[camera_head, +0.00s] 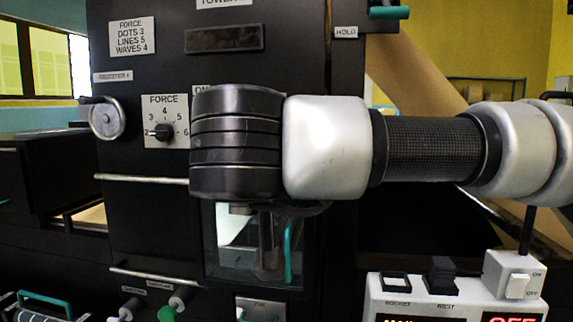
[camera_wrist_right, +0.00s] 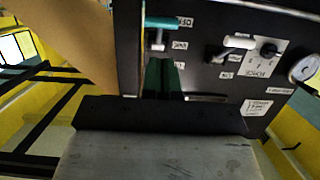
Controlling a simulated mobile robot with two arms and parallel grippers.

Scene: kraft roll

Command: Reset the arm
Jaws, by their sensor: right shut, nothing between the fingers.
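My right arm comes in from the right in the head view and crosses in front of a black machine panel (camera_head: 240,70). Its dark wrist covers part of the panel. The right gripper (camera_head: 272,262) hangs below the wrist in front of a small window, partly in shadow. In the right wrist view the gripper (camera_wrist_right: 161,75) shows two dark green fingers closed together, with nothing held. The panel also shows in that view, tilted (camera_wrist_right: 225,75). My left gripper is not in view.
A force dial (camera_head: 165,132) and a round metal knob (camera_head: 107,118) are left of the wrist. A brown paper sheet (camera_head: 415,90) slants behind the arm; it also shows in the wrist view (camera_wrist_right: 70,40). A white switch box (camera_head: 455,295) stands at lower right.

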